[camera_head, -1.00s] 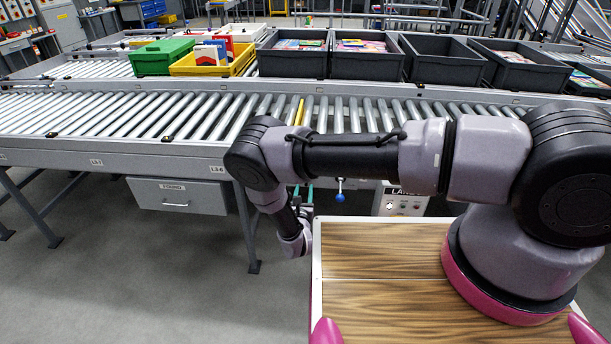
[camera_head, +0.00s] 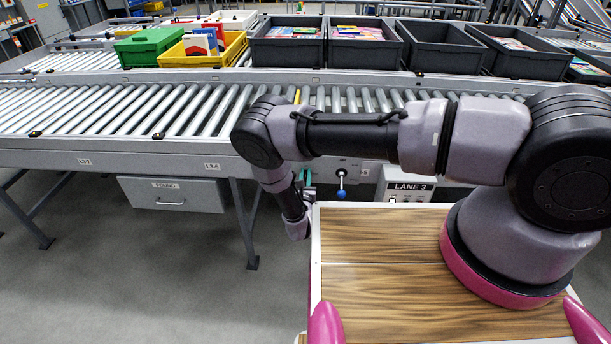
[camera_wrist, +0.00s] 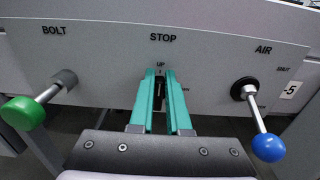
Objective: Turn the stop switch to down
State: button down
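In the wrist view a grey panel (camera_wrist: 110,55) faces me with the label STOP over its middle and a small UP mark below it. My gripper (camera_wrist: 160,75) points at this spot with its two teal fingers apart, a narrow gap between them. A dark part, seemingly the stop switch (camera_wrist: 160,92), shows in that gap; the fingers hide most of it, so its position and any contact are unclear. In the head view my gripper (camera_head: 304,180) is low at the conveyor's front, mostly behind my arm.
The wrist view shows a green-knobbed BOLT lever (camera_wrist: 24,112) on the left and a blue-knobbed AIR lever (camera_wrist: 268,147) on the right. A drawer (camera_head: 172,195) hangs under the conveyor (camera_head: 100,112), with a LANE 3 box (camera_head: 408,186) to the right.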

jog(key=shift+s+f, duration=0.1)
jog(key=shift+f, duration=0.1)
jog(key=m, duration=0.6)
jog(key=d+f+m, duration=0.1)
jog(key=m, duration=0.4)
jog(key=f+m, duration=0.1)
jog(key=m, duration=0.5)
jog(key=shift+s+d+f+m, duration=0.2)
jog(key=shift+d+m, duration=0.1)
jog(key=shift+d, duration=0.1)
jog(key=shift+a, duration=0.1)
dwell(0.4)
jog(key=c, duration=0.9)
grip_release()
jog(key=shift+w, duration=0.1)
jog(key=shift+r+m, duration=0.1)
jog(key=shift+m, duration=0.2)
